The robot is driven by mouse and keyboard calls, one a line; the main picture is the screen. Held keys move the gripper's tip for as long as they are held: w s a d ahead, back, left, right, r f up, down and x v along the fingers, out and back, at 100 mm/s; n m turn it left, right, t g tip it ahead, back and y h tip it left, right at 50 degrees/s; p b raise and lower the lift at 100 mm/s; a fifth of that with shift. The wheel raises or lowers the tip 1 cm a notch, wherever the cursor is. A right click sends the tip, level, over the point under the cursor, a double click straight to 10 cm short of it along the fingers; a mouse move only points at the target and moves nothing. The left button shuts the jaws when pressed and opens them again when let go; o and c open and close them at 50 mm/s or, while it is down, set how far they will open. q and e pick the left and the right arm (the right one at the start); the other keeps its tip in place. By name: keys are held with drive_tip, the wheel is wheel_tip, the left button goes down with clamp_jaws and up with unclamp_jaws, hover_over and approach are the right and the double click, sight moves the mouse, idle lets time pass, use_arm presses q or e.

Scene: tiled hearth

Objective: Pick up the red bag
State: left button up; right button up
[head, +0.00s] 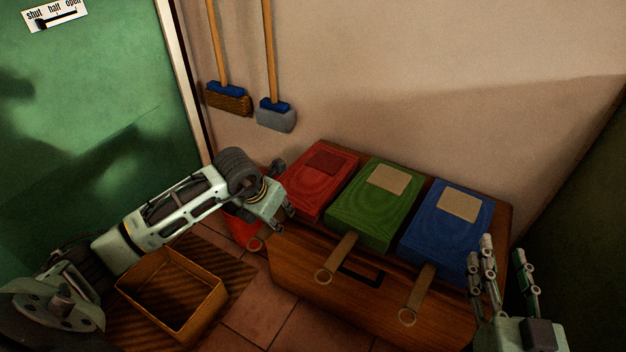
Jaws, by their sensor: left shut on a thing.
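The red bag (318,182) lies flat on a wooden chest (330,292), leftmost of three bags, with a darker red patch on top. My left gripper (284,187) is at the red bag's left front edge, shut on it.
A green bag (370,222) and a blue bag (440,240) lie beside the red one, their ringed straps hanging over the front. An empty-looking open box (212,300) stands on the floor. A red object (240,229) is partly hidden below my left arm. Two brooms (228,99) hang on the wall.

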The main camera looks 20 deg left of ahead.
use_arm(q)
drive_tip(key=shift+c, duration=0.9)
clamp_jaws()
drive_tip(key=shift+r, duration=0.15)
